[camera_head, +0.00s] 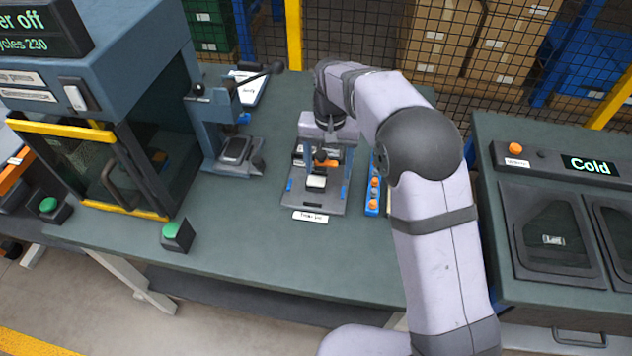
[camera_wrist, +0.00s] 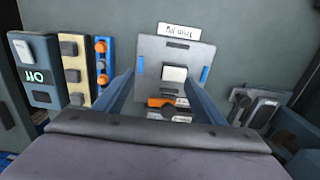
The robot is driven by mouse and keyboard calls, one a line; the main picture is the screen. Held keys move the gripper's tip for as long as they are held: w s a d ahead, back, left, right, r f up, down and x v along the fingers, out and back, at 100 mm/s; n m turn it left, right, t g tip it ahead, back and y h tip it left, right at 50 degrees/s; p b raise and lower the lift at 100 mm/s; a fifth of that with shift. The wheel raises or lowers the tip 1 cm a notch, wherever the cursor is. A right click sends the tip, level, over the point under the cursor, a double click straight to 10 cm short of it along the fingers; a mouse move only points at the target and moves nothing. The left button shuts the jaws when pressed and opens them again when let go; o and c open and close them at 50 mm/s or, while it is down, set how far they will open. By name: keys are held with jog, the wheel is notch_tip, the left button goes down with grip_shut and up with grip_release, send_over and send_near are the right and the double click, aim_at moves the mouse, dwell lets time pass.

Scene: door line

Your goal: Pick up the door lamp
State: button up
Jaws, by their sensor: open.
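A small white block (camera_head: 316,182), the likeliest door lamp, sits on the grey trim jig plate (camera_head: 328,204). In the wrist view the white block (camera_wrist: 174,74) lies at the middle of the jig (camera_wrist: 151,55), uncovered. My gripper (camera_head: 322,150) is above the rear part of the jig, pointing down. In the wrist view my gripper (camera_wrist: 160,80) is open, its two fingers spread apart with nothing clearly held between them. An orange and dark part (camera_wrist: 162,103) shows between the fingers, behind the white block.
A blue strip with orange knobs (camera_head: 374,195) stands right of the jig. A press (camera_head: 228,140) stands left, beside a large enclosed machine (camera_head: 130,165). A cold unit (camera_head: 550,200) is at the right. The bench front (camera_head: 260,240) is clear.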

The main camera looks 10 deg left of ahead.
aim_at(316, 181)
jog(key=a, duration=0.3)
jog(key=shift+w+a+f, duration=0.1)
jog(key=shift+w+f, duration=0.1)
jog(key=shift+w, duration=0.15)
jog(key=shift+f+p, duration=2)
jog(key=shift+f, duration=1.65)
jog(key=c, duration=1.1)
